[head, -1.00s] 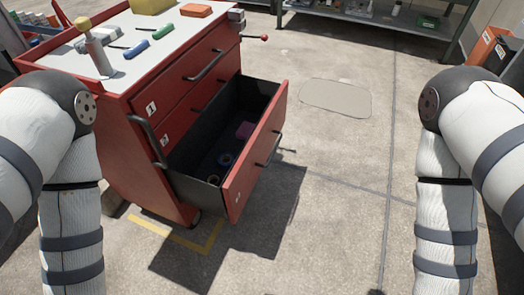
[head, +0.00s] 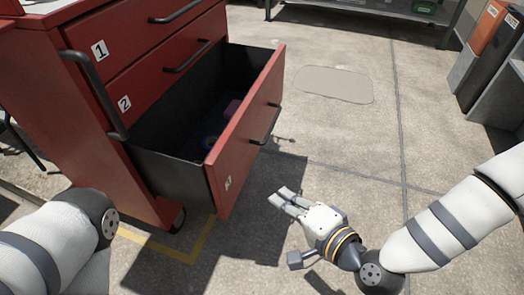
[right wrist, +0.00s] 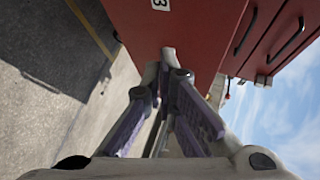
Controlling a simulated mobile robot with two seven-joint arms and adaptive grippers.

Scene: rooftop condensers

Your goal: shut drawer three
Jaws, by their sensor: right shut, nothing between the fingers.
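Drawer three (head: 243,135) is the lowest drawer of the red tool cabinet (head: 75,110) and is pulled far out. Its red front carries a "3" label and a dark bar handle (head: 266,125). A roll and a purple item lie inside. My right gripper (head: 280,197) is shut and empty, in front of and to the right of the drawer front, with its fingers pointing toward it. In the right wrist view the closed fingertips (right wrist: 168,58) overlap the red drawer front (right wrist: 190,30); I cannot tell whether they touch. My left gripper is out of view.
Drawers one (head: 150,35) and two (head: 165,75) above are shut. A side handle (head: 95,90) sticks out at the cabinet's corner. The concrete floor is clear right of the drawer, with a flat patch (head: 333,84) on it. Bins (head: 490,50) stand at far right.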

